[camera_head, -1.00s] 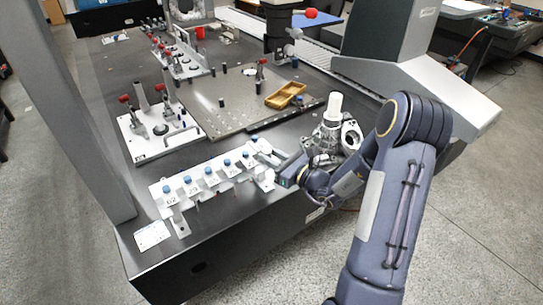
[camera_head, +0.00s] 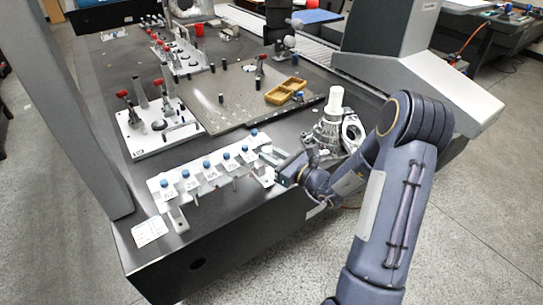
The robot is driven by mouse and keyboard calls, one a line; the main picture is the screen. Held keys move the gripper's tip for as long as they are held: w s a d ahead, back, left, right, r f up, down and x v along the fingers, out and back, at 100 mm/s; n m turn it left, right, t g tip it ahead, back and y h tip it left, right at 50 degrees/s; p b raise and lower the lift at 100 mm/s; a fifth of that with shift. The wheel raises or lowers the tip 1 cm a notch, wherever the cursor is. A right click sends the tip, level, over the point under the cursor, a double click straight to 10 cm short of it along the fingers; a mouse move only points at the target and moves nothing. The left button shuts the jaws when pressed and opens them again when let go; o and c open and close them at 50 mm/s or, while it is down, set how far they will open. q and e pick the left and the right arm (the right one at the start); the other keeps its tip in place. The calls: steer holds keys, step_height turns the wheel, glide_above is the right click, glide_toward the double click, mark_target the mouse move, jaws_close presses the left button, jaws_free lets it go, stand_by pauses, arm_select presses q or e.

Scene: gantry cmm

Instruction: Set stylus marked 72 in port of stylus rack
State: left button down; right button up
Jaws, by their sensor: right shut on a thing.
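The stylus rack (camera_head: 222,183) is a long white block near the table's front edge, holding a row of blue-capped styli with number labels. The labels are too small to read surely, so I cannot pick out 72. My right gripper (camera_head: 264,153) is at the rack's right end, its fingers reaching left. It appears shut on a blue-capped stylus (camera_head: 254,132) standing out of line with the row, just behind the rack's right end. The stylus's lower part and its contact with the fingers are hard to see. My left gripper is not in view.
A white fixture plate with red clamps (camera_head: 151,129) lies behind the rack. A grey plate (camera_head: 225,110) holds a yellow tray (camera_head: 285,91). A white card (camera_head: 150,231) lies at the front left.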

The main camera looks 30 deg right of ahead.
steer(key=shift+f+b, duration=0.25)
steer(key=shift+b, duration=0.05)
stand_by(0.4)
steer(key=o, duration=1)
steer(key=shift+s, duration=0.1)
steer(key=v, duration=0.7)
steer(key=shift+s+d, duration=0.15)
steer(key=shift+s, duration=0.15)
